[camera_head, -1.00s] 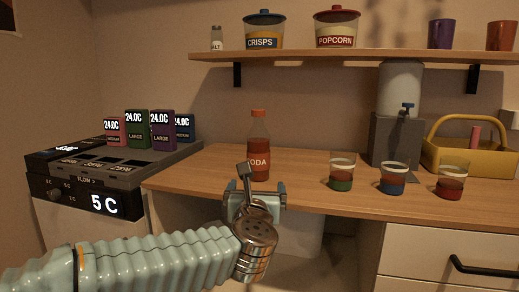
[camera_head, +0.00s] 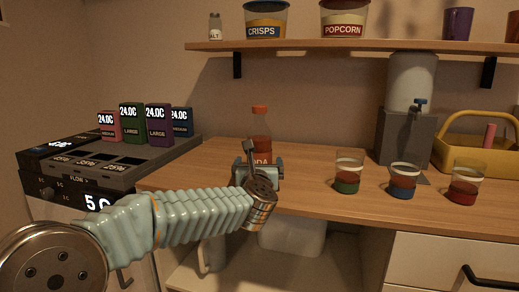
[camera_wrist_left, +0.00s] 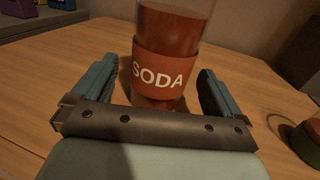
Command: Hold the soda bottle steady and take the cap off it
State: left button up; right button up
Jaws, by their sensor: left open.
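The soda bottle (camera_head: 261,128) stands upright on the wooden counter, clear at the top with an orange-red cap (camera_head: 260,109) on it. In the left wrist view its red label (camera_wrist_left: 165,74) reads SODA, and the cap is out of that view. My left gripper (camera_head: 259,166) is open just in front of the bottle and hides its lower part in the head view. In the left wrist view the open fingers (camera_wrist_left: 165,88) lie to either side of the bottle's lower part, with gaps visible beside it. My right gripper is not in view.
Cups with coloured bands, one green (camera_head: 347,172), one blue (camera_head: 403,180) and one red (camera_head: 466,184), stand to the right. A grey dispenser (camera_head: 401,138) and yellow basket (camera_head: 475,154) are behind them. A dark appliance (camera_head: 100,170) is at left. A shelf (camera_head: 340,46) runs above.

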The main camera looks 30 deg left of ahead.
pick_arm(q)
jog(key=shift+x, duration=1.5)
jog(key=shift+r, duration=0.1)
jog(key=c, duration=1.4)
